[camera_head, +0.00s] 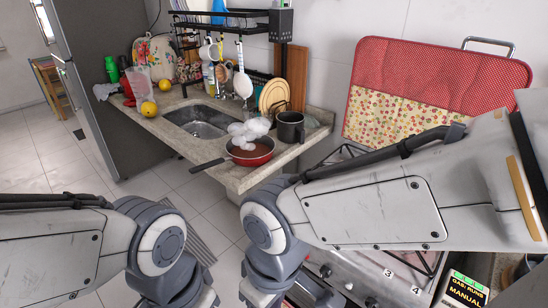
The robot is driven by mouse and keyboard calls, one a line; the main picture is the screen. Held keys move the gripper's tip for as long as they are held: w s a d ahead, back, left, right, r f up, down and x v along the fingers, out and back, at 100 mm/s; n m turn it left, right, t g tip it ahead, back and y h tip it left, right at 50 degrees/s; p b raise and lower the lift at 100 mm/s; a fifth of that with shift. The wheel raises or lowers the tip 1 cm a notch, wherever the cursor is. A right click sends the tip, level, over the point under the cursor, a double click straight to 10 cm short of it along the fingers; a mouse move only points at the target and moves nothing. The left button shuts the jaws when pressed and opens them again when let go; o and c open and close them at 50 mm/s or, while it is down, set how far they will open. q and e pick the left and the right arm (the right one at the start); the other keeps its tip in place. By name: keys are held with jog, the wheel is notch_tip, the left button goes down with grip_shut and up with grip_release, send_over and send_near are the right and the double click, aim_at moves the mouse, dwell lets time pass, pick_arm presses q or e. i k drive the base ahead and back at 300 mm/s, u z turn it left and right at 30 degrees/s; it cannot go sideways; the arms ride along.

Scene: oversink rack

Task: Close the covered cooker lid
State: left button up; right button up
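The cooker lid (435,85) stands raised against the white tiled wall at the upper right. It wears a red cover with a cream, flower-patterned panel, and a metal handle loop (490,43) shows at its top right. The cooker (375,262) is below it, with a pale top, dark grates and numbered knobs at the front. My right arm crosses in front of the cooker and hides much of its top and the lid's lower edge. My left arm is at the lower left. Both arms bend down out of the picture, and neither gripper's fingers show.
A stone counter (237,178) with a sink (200,121) lies left of the cooker. A red pan (250,152) and a dark pot (290,127) stand near its right end; the pan handle sticks out over the front edge. A dish rack (225,22) hangs above. Tiled floor is open at left.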

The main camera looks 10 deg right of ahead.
aim_at(399, 89)
jog(key=z, duration=1.2)
jog(key=k, duration=0.45)
jog(key=z, duration=0.15)
jog(key=i, duration=0.7)
jog(key=u, duration=0.3)
